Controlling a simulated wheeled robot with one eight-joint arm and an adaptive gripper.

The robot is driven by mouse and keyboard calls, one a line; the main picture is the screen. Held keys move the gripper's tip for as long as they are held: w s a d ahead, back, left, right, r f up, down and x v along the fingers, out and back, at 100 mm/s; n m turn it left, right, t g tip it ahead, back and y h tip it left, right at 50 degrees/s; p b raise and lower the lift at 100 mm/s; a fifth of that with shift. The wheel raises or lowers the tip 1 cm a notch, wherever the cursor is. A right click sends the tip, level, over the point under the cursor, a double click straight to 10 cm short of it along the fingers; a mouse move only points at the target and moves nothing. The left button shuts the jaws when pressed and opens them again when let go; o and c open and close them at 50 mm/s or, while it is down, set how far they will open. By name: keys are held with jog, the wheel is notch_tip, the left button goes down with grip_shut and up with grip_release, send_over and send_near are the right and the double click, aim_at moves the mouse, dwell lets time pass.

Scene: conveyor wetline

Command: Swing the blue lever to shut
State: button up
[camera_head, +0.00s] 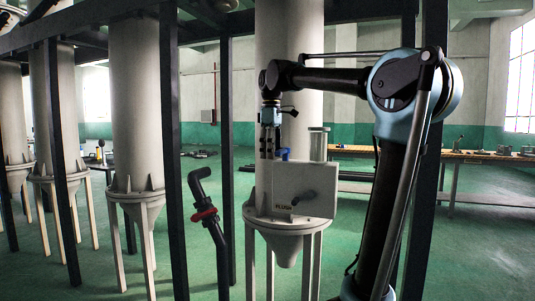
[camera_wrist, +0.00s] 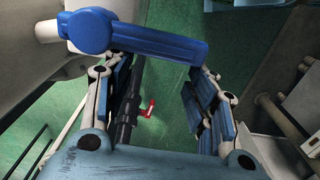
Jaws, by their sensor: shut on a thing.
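The blue lever (camera_wrist: 150,42) shows large at the top of the wrist view. Its round hub (camera_wrist: 88,31) sits on a pale pipe stub at the left, and its bar runs right across the fingertips. My gripper (camera_wrist: 162,68) is shut on the lever's bar, with one finger at each side of the picture. In the head view the lever (camera_head: 283,153) is small, on top of the pale box on the column. My gripper (camera_head: 268,152) points down at it from above and partly hides it.
A black pipe with a red valve (camera_head: 204,215) stands left. Dark frame posts (camera_head: 223,120) stand close by. Workbenches (camera_head: 470,157) are behind.

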jog(key=shift+d, duration=0.45)
jog(key=shift+c, duration=0.5)
jog(key=shift+r, duration=0.15)
notch_tip(320, 180, up, 7)
jog(key=shift+a, duration=0.1)
